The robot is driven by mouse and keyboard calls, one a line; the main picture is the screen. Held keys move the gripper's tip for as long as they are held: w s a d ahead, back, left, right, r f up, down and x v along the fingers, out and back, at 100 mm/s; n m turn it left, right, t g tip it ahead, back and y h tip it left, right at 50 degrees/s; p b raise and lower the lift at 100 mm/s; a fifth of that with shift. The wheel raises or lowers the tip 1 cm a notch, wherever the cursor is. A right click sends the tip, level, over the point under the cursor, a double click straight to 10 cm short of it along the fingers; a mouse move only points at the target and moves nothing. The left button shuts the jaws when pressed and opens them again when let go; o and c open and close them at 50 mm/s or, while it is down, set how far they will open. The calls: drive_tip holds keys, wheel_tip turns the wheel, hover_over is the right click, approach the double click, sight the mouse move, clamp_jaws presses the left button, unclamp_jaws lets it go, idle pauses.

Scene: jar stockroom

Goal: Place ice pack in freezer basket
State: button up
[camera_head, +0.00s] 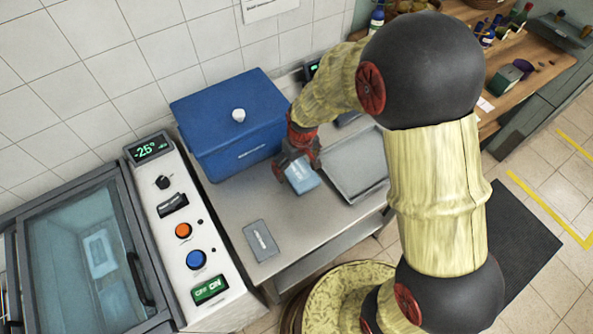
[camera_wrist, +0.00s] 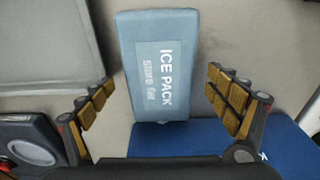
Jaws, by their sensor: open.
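The ice pack (camera_head: 301,177) is a flat light-blue block lying on the steel table (camera_head: 225,215), between the blue box and the grey tray. In the wrist view the ice pack (camera_wrist: 161,66) shows its printed label and lies between and beyond my fingers. My gripper (camera_head: 297,167) is open just above the ice pack, with clear gaps on both sides in the wrist view (camera_wrist: 165,100). The freezer (camera_head: 75,255) stands at the left with its glass lid apparently closed. A white basket (camera_head: 100,252) shows dimly through the glass.
The blue lidded box (camera_head: 232,125) stands at the back of the table. The grey tray (camera_head: 357,165) lies to the right of the ice pack. A dark grey labelled slab (camera_head: 261,241) lies near the front. The freezer's control panel (camera_head: 183,225) borders the table.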

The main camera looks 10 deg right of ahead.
drive_tip(key=shift+c, duration=0.5)
drive_tip(key=c, duration=1.5)
drive_tip(key=shift+r, duration=0.1)
drive_tip(key=shift+c, duration=0.9)
drive_tip(key=shift+r, duration=0.15)
